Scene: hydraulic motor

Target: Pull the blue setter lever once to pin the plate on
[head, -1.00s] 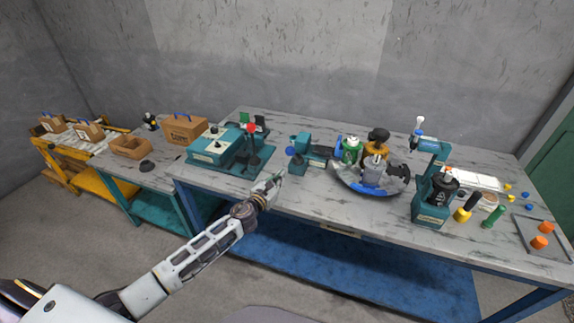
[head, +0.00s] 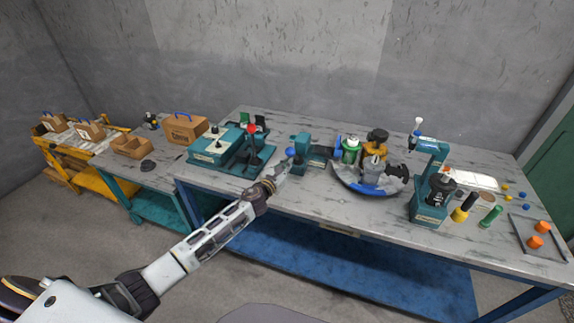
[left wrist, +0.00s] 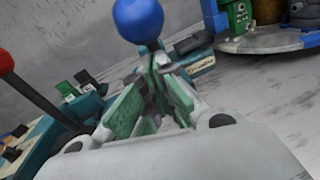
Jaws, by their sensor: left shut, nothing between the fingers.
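The blue setter lever shows as a blue ball knob (head: 290,152) at the front left of a small teal machine (head: 302,147) on the grey table. My left gripper (head: 284,166) is just in front of and below the knob. In the left wrist view, the blue knob (left wrist: 139,20) stands beyond the fingertips of the left gripper (left wrist: 152,82). The fingers are shut with nothing between them; I cannot tell whether they touch the lever. The lever's stem is mostly hidden behind the fingers. The plate cannot be made out clearly. My right gripper is out of view.
A teal fixture with a red-knobbed lever (head: 251,129) stands left of the gripper. A round blue-rimmed turntable (head: 352,185) with green, bronze and grey parts is to the right. A teal press (head: 430,207) stands farther right. The table's front strip is mostly clear.

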